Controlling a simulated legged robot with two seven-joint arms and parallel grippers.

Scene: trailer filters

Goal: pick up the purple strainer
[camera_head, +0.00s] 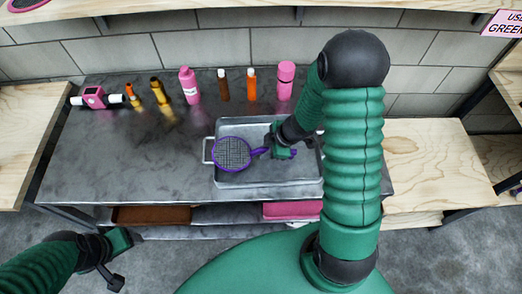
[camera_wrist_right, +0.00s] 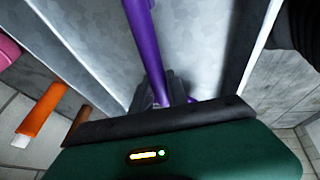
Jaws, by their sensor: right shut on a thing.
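The purple strainer (camera_head: 232,153) has a round dark mesh and a purple rim. It is over the left part of a grey metal tray (camera_head: 265,180), with its handle pointing right. I cannot tell whether it touches the tray. My right gripper (camera_head: 279,149) is shut on the handle. In the right wrist view the purple handle (camera_wrist_right: 146,45) runs down between the dark fingers (camera_wrist_right: 165,98), which hide part of it. My left gripper (camera_head: 122,262) is at the lower left, away from the table, with its fingers apart and nothing between them.
The tray stands on a dark metal table (camera_head: 130,160). Several bottles, including a pink one (camera_head: 189,86) and an orange one (camera_head: 251,85), line the back near the wall. A pink device (camera_head: 94,97) is at the back left. The table's left part is clear.

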